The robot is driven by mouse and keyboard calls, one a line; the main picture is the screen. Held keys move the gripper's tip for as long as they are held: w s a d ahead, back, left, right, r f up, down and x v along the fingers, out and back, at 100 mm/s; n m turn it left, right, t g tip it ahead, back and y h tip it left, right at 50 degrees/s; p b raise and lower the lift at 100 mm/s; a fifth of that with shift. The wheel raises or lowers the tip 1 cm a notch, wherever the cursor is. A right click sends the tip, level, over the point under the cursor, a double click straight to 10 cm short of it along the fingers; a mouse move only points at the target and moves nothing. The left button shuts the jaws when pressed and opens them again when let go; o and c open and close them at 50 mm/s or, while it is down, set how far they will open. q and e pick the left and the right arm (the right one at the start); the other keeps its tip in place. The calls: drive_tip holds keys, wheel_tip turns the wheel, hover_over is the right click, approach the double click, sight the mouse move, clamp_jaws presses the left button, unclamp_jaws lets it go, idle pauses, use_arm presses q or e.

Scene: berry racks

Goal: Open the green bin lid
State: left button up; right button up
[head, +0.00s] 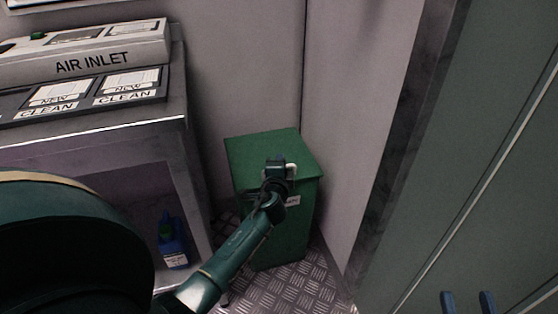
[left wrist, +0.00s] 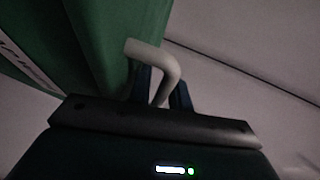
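The green bin (head: 265,150) stands in the corner in the head view, its lid down flat on top. A pale, bent handle (head: 292,168) is at the lid's front edge. In the left wrist view the handle (left wrist: 160,65) passes between the two blue fingers of my left gripper (left wrist: 162,92), which look closed on it. In the head view my left gripper (head: 276,172) is at the bin's front, partly hiding handle and lid edge. My right gripper (head: 467,302) shows only as two blue fingertips at the bottom right, apart with nothing visible between them.
A grey bench (head: 160,130) with an AIR INLET box (head: 100,50) and CLEAN signs stands left of the bin. A blue bottle (head: 172,240) is under it. Walls stand close behind and right of the bin. A green door-like panel (head: 480,150) fills the right.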

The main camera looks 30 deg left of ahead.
use_arm(q)
drive_tip(key=shift+c, duration=0.3)
clamp_jaws()
idle(0.3)
